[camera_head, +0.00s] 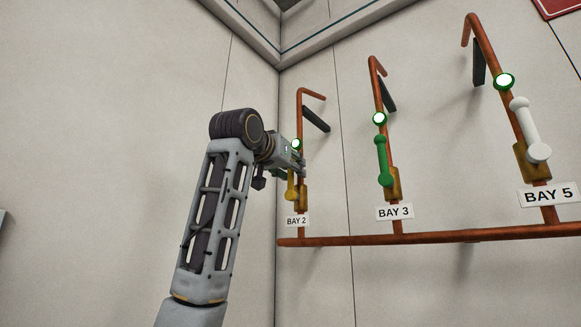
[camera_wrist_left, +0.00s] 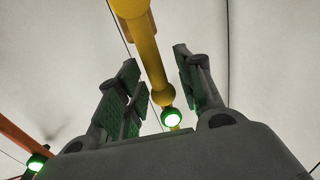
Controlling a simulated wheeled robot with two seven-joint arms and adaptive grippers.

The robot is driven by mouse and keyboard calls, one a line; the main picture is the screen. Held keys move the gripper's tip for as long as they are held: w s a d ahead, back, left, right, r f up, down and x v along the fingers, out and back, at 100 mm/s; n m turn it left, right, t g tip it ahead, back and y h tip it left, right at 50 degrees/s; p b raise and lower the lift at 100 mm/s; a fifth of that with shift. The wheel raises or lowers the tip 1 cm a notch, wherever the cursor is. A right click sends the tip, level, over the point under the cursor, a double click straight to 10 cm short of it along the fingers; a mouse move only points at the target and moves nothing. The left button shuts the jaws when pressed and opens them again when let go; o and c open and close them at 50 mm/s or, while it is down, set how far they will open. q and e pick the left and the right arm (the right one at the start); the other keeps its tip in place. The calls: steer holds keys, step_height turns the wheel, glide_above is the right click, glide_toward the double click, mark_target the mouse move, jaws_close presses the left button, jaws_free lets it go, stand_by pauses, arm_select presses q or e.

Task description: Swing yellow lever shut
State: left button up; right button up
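The yellow lever (camera_head: 291,188) is on the BAY 2 pipe (camera_head: 300,120), at the left end of the row. Its lower part shows below my left gripper (camera_head: 297,165), which hides its upper part. The lever runs roughly along the pipe. In the left wrist view, the yellow lever (camera_wrist_left: 147,52) reaches down from the top edge between the fingers of my left gripper (camera_wrist_left: 156,65). The fingers are open, with a visible gap on each side of the lever. A lit lamp with a green rim (camera_wrist_left: 172,117) shows beyond the lever's rounded end. My right gripper is not in view.
The BAY 3 pipe has a green lever (camera_head: 382,160), and the BAY 5 pipe has a white lever (camera_head: 526,125). A horizontal copper pipe (camera_head: 430,237) runs below them. The wall corner is just left of BAY 2. The left wall (camera_head: 100,130) is bare.

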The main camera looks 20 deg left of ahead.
arm_select(q)
jaws_close()
steer(key=shift+s, duration=0.1)
stand_by(0.4)
